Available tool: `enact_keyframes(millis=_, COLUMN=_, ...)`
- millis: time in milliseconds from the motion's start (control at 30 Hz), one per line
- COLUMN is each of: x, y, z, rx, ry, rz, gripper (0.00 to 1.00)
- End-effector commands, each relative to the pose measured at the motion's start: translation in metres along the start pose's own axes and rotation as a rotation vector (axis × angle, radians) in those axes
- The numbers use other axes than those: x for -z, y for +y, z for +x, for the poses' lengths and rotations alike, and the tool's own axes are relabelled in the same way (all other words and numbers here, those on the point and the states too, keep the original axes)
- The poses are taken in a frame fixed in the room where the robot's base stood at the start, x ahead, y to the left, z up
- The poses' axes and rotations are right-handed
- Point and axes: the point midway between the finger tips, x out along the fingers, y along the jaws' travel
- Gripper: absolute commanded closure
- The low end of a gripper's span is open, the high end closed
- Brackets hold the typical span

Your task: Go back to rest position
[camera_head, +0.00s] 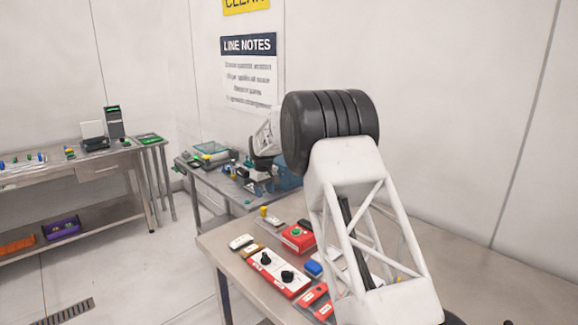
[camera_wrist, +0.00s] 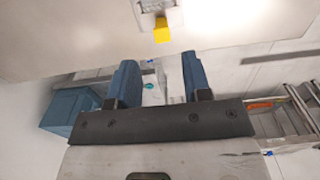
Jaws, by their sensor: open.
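My gripper (camera_wrist: 158,78) shows in the wrist view with its two blue fingers spread apart. Nothing is held between them. In the head view my white lattice arm and its black joint fill the right of the middle, and I cannot make out the fingers there. A small yellow piece (camera_wrist: 161,31) shows beyond the fingers in the wrist view, apart from them.
A bench (camera_head: 222,238) carries a red-and-white panel with black knobs (camera_head: 278,272), a red box with a green button (camera_head: 297,237) and a blue piece (camera_head: 313,268). A cluttered table (camera_head: 203,180) stands behind. Another bench (camera_head: 50,172) is at left. A blue box (camera_wrist: 68,111) shows in the wrist view.

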Motion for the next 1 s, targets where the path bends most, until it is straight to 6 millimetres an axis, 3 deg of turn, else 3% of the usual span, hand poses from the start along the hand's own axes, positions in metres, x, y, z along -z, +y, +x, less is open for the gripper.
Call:
enact_keyframes(millis=267, x=-0.048, y=0.002, z=-0.044, rx=-0.008, ry=0.014, rz=0.054, gripper=0.55)
enact_keyframes(millis=600, x=-0.124, y=-0.003, z=-0.101, rx=-0.019, ry=0.036, rz=0.135, gripper=0.55)
enact_keyframes(millis=1000, x=-0.218, y=-0.019, z=-0.153, rx=-0.032, ry=0.06, rz=0.232, gripper=0.55)
